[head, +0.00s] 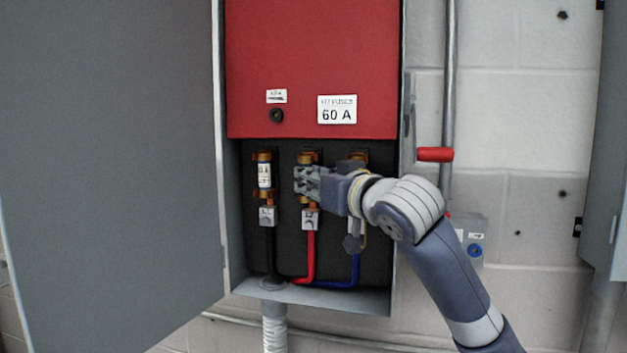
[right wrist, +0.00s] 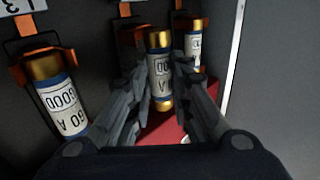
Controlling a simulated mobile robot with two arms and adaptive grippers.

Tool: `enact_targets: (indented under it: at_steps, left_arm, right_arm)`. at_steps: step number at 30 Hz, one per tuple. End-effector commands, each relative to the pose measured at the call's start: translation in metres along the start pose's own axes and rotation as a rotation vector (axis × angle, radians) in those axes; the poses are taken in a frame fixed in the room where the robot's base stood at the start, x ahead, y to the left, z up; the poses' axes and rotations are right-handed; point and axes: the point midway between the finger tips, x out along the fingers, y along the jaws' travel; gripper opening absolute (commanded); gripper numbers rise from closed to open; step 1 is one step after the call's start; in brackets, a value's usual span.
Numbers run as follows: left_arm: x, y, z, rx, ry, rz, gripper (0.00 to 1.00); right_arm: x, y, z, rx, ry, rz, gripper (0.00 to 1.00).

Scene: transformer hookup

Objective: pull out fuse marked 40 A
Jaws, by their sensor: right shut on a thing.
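My right gripper (head: 303,180) reaches in from the right at the middle fuse position of the open cabinet. In the right wrist view its fingers (right wrist: 160,90) are shut on the middle fuse (right wrist: 160,66), a white body with blue bands and brass caps. Its printed rating is not readable, and I cannot tell whether it still sits in its clips. A fuse marked 60 A (right wrist: 60,104) is at the left of the wrist view, in its clip. Another fuse (right wrist: 194,44) is at the right, rating unclear. In the head view the left-hand fuse (head: 264,175) sits in its holder.
The red panel (head: 312,65) above carries a label (head: 337,109) reading 60 A. Black, red (head: 310,250) and blue cables run below the holders. The grey door (head: 110,170) stands open at left. A red-handled lever (head: 435,154) sticks out at the cabinet's right side.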

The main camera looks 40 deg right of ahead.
Motion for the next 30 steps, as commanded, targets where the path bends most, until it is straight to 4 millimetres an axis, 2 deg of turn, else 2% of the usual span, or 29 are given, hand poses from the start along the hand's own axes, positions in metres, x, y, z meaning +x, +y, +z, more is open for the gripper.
enact_targets:
  at_steps: [30]
  left_arm:
    - [-0.003, 0.000, 0.000, 0.001, 0.000, 0.000, 1.00]
  right_arm:
    - [-0.012, -0.012, -0.001, 0.000, 0.002, 0.000, 0.00]
